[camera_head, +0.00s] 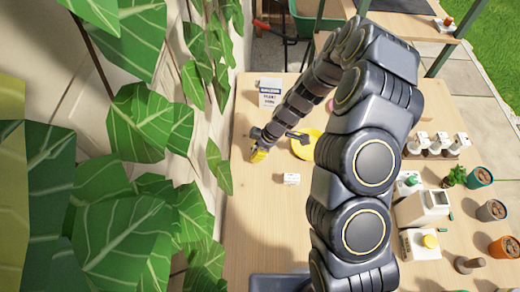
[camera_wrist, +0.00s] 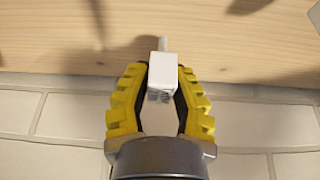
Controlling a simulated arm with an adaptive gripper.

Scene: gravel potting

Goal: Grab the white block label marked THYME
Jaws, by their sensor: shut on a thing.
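My gripper (camera_head: 259,155) is low at the left side of the wooden table in the head view. In the wrist view, its yellow fingers (camera_wrist: 162,82) are shut on a white block label (camera_wrist: 163,73). A thin pale stem sticks out beyond the block. Dark marks show on the block's near face, but I cannot read them. The head view does not show the held block clearly. Another small white block (camera_head: 291,179) with dark lettering too small to read lies on the table to the right of the gripper.
A yellow round dish (camera_head: 305,146) is partly behind my arm. A printed card (camera_head: 270,93) stands at the back left. Leaves and a wall border the left edge. The table's front left is clear.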

